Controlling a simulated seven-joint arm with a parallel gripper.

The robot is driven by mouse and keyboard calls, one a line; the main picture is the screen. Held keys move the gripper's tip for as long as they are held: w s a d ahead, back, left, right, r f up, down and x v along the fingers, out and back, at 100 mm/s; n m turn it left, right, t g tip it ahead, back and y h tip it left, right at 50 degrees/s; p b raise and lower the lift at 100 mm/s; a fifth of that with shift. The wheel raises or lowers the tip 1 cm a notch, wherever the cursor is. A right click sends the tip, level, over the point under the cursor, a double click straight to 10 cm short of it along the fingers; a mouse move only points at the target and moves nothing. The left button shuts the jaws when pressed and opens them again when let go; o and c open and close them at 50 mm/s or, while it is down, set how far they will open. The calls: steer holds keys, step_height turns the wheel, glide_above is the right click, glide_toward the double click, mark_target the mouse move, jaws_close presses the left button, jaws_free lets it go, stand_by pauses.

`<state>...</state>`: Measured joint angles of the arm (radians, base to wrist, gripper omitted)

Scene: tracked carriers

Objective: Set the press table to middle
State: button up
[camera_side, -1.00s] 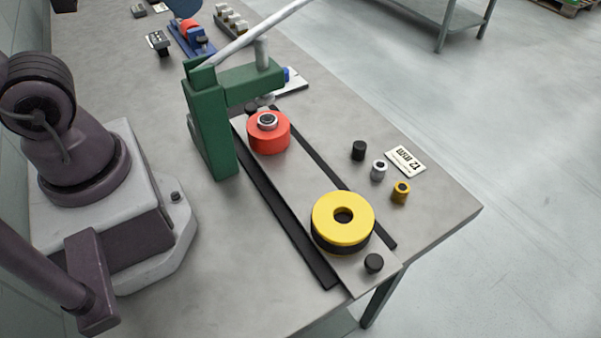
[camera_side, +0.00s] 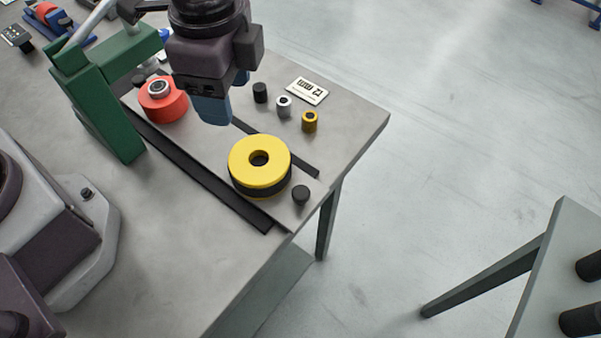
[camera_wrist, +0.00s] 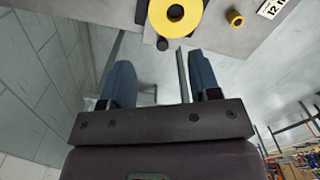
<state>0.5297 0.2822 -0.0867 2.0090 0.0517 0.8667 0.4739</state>
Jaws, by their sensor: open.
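The press table is a grey sliding plate (camera_side: 199,132) between two black rails. It carries a red fixture (camera_side: 170,106) with a metal ring at the press end and a yellow ring (camera_side: 276,172) on a black base at the near end. A black knob (camera_side: 301,195) stands at its near end; it also shows in the wrist view (camera_wrist: 162,44). The green press (camera_side: 103,112) stands over the far end. My gripper (camera_side: 226,95) is above the plate in the side view, its blue fingers apart and empty; they also show in the wrist view (camera_wrist: 162,76).
Black, silver and gold bushings (camera_side: 284,106) stand right of the rails by a white label card (camera_side: 307,91). The workbench edge (camera_side: 350,165) lies just past the knob. Another bench (camera_side: 560,270) with black cylinders stands at lower right. Open floor lies between.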

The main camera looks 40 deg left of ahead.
mark_target(301, 192)
steer(key=w+d+f+m, duration=0.3)
steer(key=d+f+m, duration=0.3)
steer(key=d+m, duration=0.35)
steer(key=f, duration=1.2)
steer(key=shift+a, duration=0.4)
